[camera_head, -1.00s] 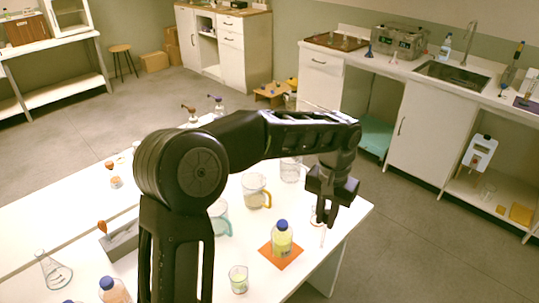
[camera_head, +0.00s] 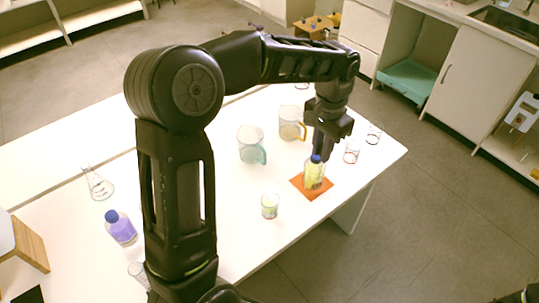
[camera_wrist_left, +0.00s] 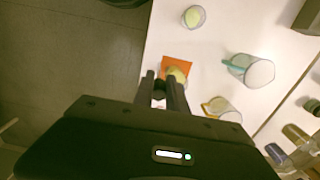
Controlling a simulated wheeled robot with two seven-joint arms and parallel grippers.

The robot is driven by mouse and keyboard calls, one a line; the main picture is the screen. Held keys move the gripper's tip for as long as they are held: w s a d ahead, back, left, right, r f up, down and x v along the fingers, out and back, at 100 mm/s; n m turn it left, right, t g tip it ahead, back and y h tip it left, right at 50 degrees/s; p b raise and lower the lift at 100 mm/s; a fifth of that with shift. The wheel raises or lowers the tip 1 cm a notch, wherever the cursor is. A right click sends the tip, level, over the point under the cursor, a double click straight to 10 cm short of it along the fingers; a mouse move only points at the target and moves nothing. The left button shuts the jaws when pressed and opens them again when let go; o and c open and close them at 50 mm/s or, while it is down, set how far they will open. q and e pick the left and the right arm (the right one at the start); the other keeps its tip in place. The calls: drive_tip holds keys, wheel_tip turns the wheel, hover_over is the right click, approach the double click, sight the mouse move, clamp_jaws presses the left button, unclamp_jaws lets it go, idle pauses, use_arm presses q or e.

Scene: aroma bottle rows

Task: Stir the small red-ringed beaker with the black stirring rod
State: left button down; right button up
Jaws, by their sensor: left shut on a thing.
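The small red-ringed beaker (camera_head: 352,152) stands near the table's right end in the head view, to the right of my left gripper. In the wrist view the left gripper (camera_wrist_left: 161,82) is shut on a small dark thing, with the bottle (camera_wrist_left: 177,73) just beyond the tips. I cannot tell whether this dark thing is the black stirring rod. A dark part at the lower right corner seems to be my right gripper (camera_head: 522,297).
The bottle stands on an orange mat (camera_head: 300,185). A beaker with yellowish liquid (camera_head: 269,206), a blue-handled jug (camera_head: 250,145), a yellow-handled jug (camera_head: 291,123) and a clear beaker (camera_head: 374,134) stand around it.

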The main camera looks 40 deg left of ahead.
drive_tip(key=o, duration=0.4)
drive_tip(key=shift+p+v, duration=0.75)
drive_tip(key=shift+v, duration=0.05)
use_arm(q)
drive_tip(key=s+a+f+m, duration=0.1)
drive_tip(key=s+a+m, duration=0.8)
drive_tip(key=m, duration=0.4)
drive_tip(key=shift+a, duration=0.25)
use_arm(e)
drive_tip(key=shift+a, duration=0.15)
